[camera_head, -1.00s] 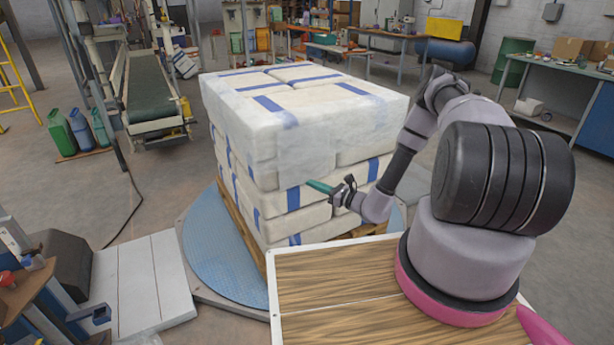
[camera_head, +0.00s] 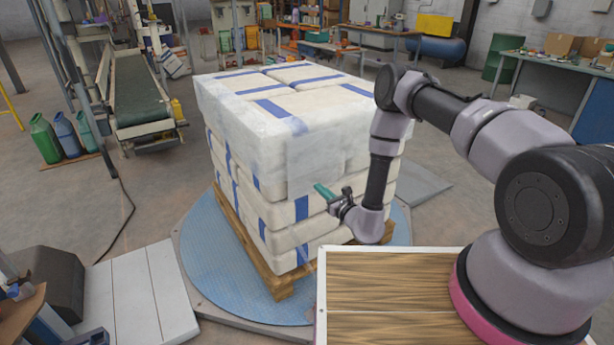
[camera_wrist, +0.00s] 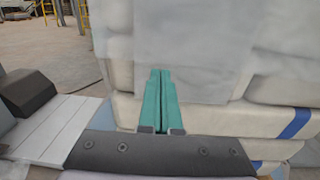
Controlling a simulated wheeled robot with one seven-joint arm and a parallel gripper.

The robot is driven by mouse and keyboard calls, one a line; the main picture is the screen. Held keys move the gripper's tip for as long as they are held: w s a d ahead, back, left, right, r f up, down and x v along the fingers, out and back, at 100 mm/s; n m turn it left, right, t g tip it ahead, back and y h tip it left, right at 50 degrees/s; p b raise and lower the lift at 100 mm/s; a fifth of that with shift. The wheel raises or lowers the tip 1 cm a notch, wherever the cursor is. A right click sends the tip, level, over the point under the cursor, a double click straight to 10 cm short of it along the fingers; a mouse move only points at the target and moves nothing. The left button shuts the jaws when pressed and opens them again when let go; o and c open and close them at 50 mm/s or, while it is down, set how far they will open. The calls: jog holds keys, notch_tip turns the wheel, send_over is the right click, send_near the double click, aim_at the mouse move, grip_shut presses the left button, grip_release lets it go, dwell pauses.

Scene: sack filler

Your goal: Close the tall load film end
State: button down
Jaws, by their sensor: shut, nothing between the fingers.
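The tall load (camera_head: 250,130) is a block of stacked white sacks with blue stripes on a wooden pallet (camera_head: 262,262). Whitish film covers the top and upper sides of the load. A paler rectangular film flap (camera_head: 315,160) hangs on the side facing my arm; I take it for the film end. It also fills the upper middle of the wrist view (camera_wrist: 200,45). My gripper (camera_head: 318,187), with green fingers, is at the flap's lower edge. In the wrist view the fingers (camera_wrist: 160,75) lie side by side, shut and empty. I cannot tell whether they touch the film.
The pallet stands on a round blue turntable (camera_head: 215,275). White boards (camera_head: 140,290) and a dark block (camera_head: 48,272) lie at the left. A conveyor (camera_head: 140,95), jugs (camera_head: 65,135) and a workbench (camera_head: 545,80) stand farther back. Floor at the left is open.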

aim_at(300, 172)
jog(key=x, duration=1)
jog(key=shift+a, duration=0.1)
